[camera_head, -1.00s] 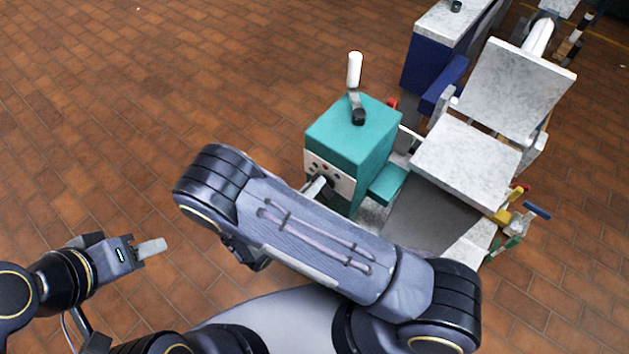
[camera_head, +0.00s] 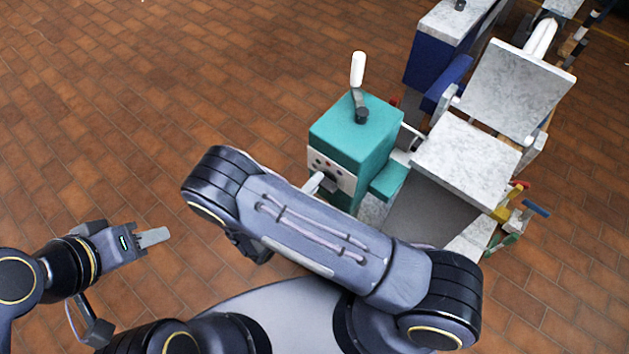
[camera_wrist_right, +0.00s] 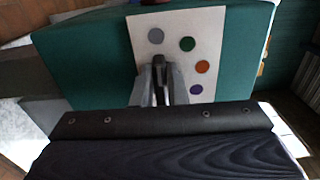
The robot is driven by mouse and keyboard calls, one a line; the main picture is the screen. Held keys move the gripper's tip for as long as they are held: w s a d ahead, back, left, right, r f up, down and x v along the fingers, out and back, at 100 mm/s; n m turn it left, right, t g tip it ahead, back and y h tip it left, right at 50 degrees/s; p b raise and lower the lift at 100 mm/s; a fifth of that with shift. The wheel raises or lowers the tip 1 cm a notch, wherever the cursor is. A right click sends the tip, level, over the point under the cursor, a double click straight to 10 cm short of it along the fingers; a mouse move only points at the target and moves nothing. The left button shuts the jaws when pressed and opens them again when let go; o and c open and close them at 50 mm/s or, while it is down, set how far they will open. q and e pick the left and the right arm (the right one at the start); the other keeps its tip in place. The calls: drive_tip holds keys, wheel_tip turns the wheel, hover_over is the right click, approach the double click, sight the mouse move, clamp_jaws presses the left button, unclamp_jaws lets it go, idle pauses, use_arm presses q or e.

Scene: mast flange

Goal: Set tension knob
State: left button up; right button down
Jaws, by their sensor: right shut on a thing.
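The teal machine box (camera_head: 352,135) stands right of the middle in the head view. Its pale front panel with coloured dots (camera_wrist_right: 208,28) faces my right gripper in the right wrist view. My right gripper (camera_wrist_right: 160,72) has its grey fingers at the panel, shut on a dark narrow knob (camera_wrist_right: 159,88) between them. The fingers hide much of the knob, so its setting cannot be read. In the head view the right fingers (camera_head: 314,184) show only partly, behind my own arm link. My left gripper (camera_head: 152,237) hangs over the floor at lower left, away from the machine.
A crank with a white handle (camera_head: 357,70) stands up from the box top. Pale marble-like slabs (camera_head: 468,152) and a blue cabinet (camera_head: 430,60) lie to the right and behind. Coloured levers (camera_head: 515,215) stick out at the right. The tiled floor at left is clear.

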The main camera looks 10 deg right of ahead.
drive_tip(key=shift+f, duration=0.1)
idle(0.5)
drive_tip(key=c, duration=1.4)
unclamp_jaws()
drive_tip(key=shift+c, duration=0.2)
drive_tip(key=shift+a, duration=0.1)
drive_tip(key=v, duration=0.7)
drive_tip(key=shift+s+a, duration=0.25)
